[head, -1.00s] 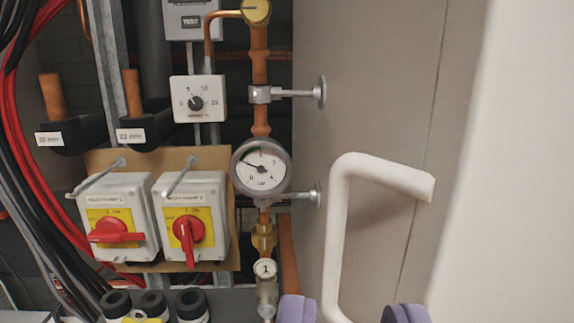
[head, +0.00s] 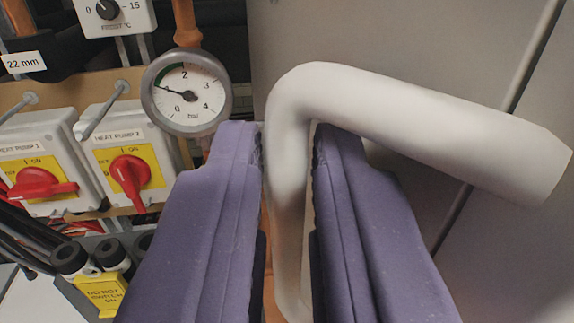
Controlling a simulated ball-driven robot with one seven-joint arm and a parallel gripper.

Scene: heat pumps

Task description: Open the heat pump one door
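A thick white bent handle (head: 400,115) stands in the middle and right of the head view. Its upright bar runs down between the two purple fingers of my gripper (head: 288,150). The fingers lie close against both sides of the bar and look shut on it. The fingers hide part of the bar's lower length. A plain grey panel (head: 400,45) is behind the handle. A dark seam crosses it at the right. I cannot tell whether this panel is the heat pump one door.
A round pressure gauge (head: 186,92) sits just left of the left fingertip, on a copper pipe. Switch boxes labelled heat pump 1 (head: 35,165) and heat pump 2 (head: 125,150), with red knobs, are at the left. A yellow tag (head: 101,295) is below them.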

